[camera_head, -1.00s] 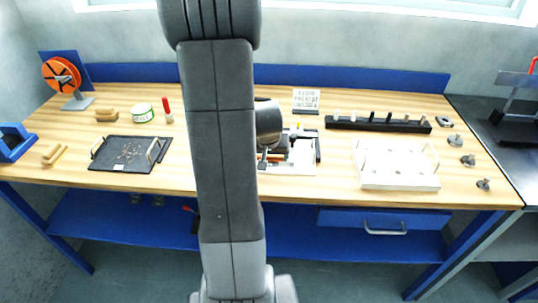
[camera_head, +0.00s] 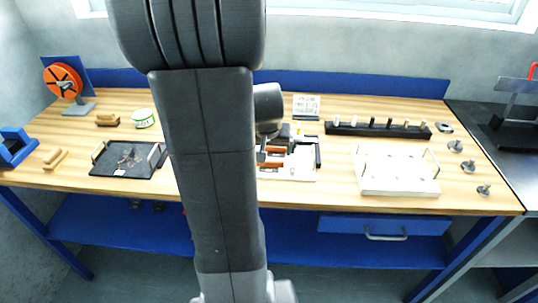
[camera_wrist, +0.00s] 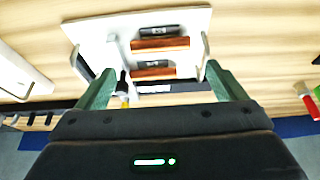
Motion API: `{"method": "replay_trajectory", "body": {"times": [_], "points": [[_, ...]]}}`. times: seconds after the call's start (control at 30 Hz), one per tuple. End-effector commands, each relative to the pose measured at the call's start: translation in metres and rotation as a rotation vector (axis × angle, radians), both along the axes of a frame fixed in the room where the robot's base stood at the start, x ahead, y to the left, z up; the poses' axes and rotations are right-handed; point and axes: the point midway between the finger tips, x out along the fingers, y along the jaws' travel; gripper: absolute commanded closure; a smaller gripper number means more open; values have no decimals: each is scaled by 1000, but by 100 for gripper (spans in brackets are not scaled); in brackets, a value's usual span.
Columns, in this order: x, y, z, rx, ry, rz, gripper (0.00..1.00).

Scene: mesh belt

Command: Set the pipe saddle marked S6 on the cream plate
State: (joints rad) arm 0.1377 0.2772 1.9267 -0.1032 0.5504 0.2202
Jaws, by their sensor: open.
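My gripper (camera_wrist: 163,90) is open and empty; its two green fingers stand apart above a pale plate with handles (camera_wrist: 92,38). In the head view this pale plate (camera_head: 300,176) is partly behind my arm. Two reddish-brown blocks (camera_wrist: 160,44) with dark labelled pieces (camera_wrist: 160,31) lie on it; the labels are too small to read. I cannot read an S6 mark, so I cannot tell which piece is that saddle.
A black rack with pegs (camera_head: 378,130) stands behind the rod plate. A dark tray (camera_head: 112,170), a green-and-white tin (camera_head: 143,118) and an orange reel (camera_head: 62,80) are at the left. A red-capped thing (camera_wrist: 310,103) shows at the wrist view's right. Bare wood lies between the plates.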

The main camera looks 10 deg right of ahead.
Motion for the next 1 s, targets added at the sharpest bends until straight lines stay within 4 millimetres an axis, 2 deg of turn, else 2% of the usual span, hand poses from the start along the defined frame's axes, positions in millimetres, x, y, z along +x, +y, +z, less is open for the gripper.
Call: {"method": "replay_trajectory", "body": {"times": [0.1,0.3,1.0], "points": [[-6,2,17,-1,-5,1,10],[-13,4,33,-1,-1,1,10],[-15,4,37,0,1,0,10]]}}
